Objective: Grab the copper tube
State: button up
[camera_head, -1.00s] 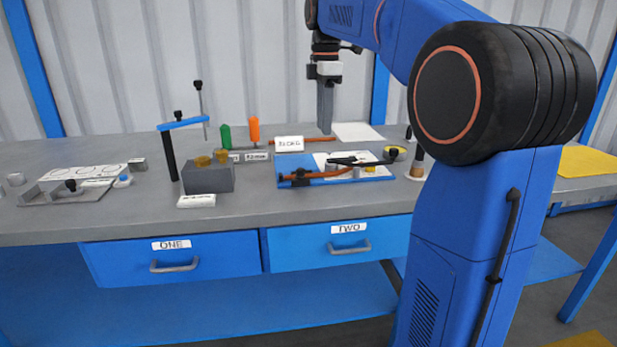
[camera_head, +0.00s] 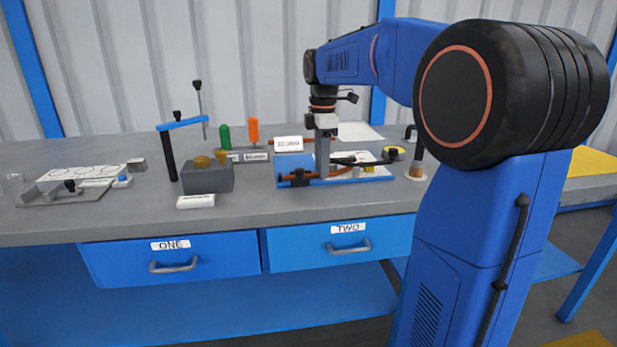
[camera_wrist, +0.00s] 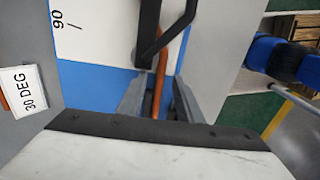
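A copper tube (camera_head: 341,172) lies across the blue board (camera_head: 284,163) on the workbench, next to the black-handled tool (camera_head: 355,160). My gripper (camera_head: 322,178) points straight down at the board, its tips down near the tube. In the wrist view, the copper tube (camera_wrist: 160,78) runs lengthwise between the two grey fingers of my gripper (camera_wrist: 158,98). A gap shows on each side of it, so the gripper is open around or just above the tube. Its exact height above the board is hard to tell. The black handle (camera_wrist: 165,35) passes close to the fingertips and covers part of the tube.
A white "30 DEG" block (camera_head: 288,144) stands behind the board. A grey block (camera_head: 208,179) and blue-armed stand (camera_head: 183,124) are to the left. A black-topped post (camera_head: 415,170) stands close at the right.

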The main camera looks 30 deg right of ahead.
jog(key=shift+f, duration=0.3)
jog(key=shift+c, duration=0.4)
grip_shut()
jog(key=shift+r, duration=0.15)
